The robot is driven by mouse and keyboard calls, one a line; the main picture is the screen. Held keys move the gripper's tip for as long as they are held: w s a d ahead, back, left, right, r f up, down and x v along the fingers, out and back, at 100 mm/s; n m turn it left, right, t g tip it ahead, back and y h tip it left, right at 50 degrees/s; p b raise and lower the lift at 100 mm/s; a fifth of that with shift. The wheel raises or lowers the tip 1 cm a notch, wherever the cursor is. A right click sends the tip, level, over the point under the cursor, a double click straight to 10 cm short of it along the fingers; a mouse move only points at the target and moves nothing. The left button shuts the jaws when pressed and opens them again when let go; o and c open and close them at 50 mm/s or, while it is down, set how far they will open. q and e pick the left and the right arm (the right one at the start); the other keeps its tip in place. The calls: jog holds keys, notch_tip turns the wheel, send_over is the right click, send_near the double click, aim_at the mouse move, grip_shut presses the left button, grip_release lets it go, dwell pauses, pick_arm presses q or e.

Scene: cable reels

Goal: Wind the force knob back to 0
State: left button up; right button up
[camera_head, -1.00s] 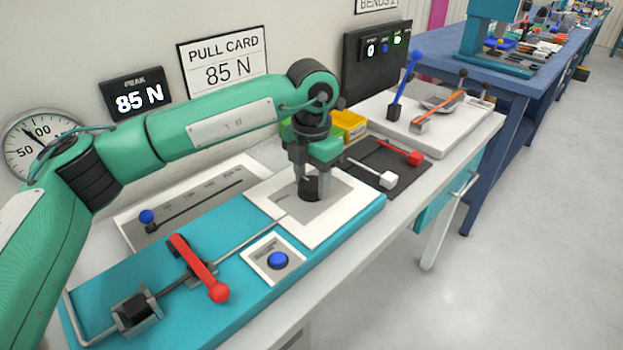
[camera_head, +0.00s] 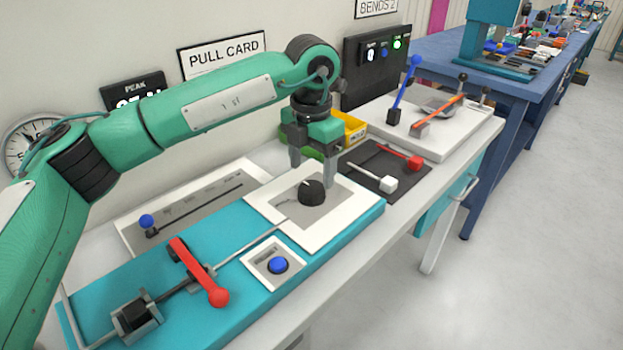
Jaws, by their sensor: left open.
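The force knob (camera_head: 311,193) is a black round knob with a light pointer line, set in a grey panel with a white frame (camera_head: 262,207) on the teal fixture. Its scale marks are too small to read. My left gripper (camera_head: 311,176) is open above the knob, its grey fingers pointing down and spread apart. The fingertips look clear of the knob. My right gripper does not show. A PEAK display (camera_head: 132,88) on the wall is mostly hidden by my left arm.
A red lever (camera_head: 200,272), a blue button (camera_head: 278,265) and a blue-knobbed slider (camera_head: 147,221) are on or beside the teal fixture. A yellow bin (camera_head: 354,129) stands behind the gripper.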

aim_at(311, 187)
pick_arm(q)
notch_tip(311, 187, up, 9)
jog(key=shift+r, duration=0.2)
